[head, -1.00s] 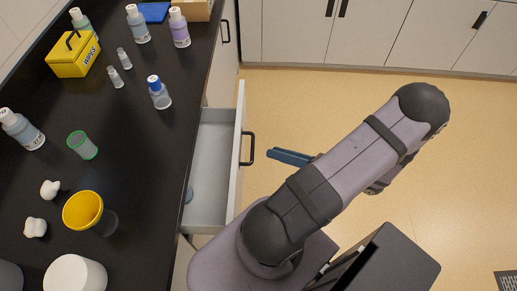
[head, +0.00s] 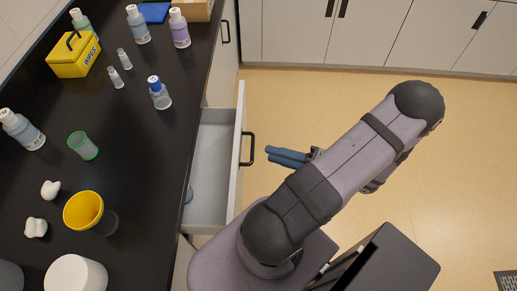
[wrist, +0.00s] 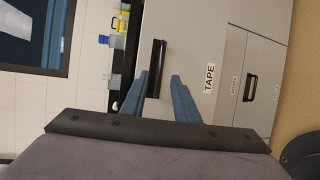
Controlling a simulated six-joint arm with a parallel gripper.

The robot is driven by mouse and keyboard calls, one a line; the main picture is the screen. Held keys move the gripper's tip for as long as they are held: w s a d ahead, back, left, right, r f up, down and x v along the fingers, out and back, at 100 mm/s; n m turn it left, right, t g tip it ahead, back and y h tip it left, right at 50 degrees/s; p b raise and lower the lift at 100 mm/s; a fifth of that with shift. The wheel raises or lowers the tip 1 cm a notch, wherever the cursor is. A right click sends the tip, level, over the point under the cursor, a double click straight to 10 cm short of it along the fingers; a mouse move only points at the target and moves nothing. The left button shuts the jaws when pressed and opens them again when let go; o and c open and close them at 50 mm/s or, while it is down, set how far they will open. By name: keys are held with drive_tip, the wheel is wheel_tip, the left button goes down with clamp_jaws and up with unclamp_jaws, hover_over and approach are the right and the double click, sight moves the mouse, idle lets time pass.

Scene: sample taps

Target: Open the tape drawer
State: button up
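The tape drawer (head: 212,165) is pulled out from the black-topped counter, its pale interior showing in the head view. A small bluish thing (head: 189,194) lies inside, partly hidden by the counter edge. The drawer's black bar handle (head: 248,149) is on its front; in the wrist view the handle (wrist: 156,68) stands beside a TAPE label (wrist: 209,78). My gripper (head: 269,154) is just right of the handle, apart from it. In the wrist view my gripper (wrist: 160,78) has its two blue fingers spread and empty, with the handle ahead between the tips.
The black counter (head: 140,130) holds several bottles, a yellow wipes box (head: 73,55), a yellow-topped cup (head: 84,210) and a green-rimmed cup (head: 83,146). Another labelled drawer handle (wrist: 250,88) shows in the wrist view. The floor (head: 310,100) beyond my gripper is clear.

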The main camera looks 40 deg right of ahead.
drive_tip(key=p+x, duration=0.1)
drive_tip(key=x, duration=0.5)
drive_tip(key=shift+w, duration=0.1)
clamp_jaws()
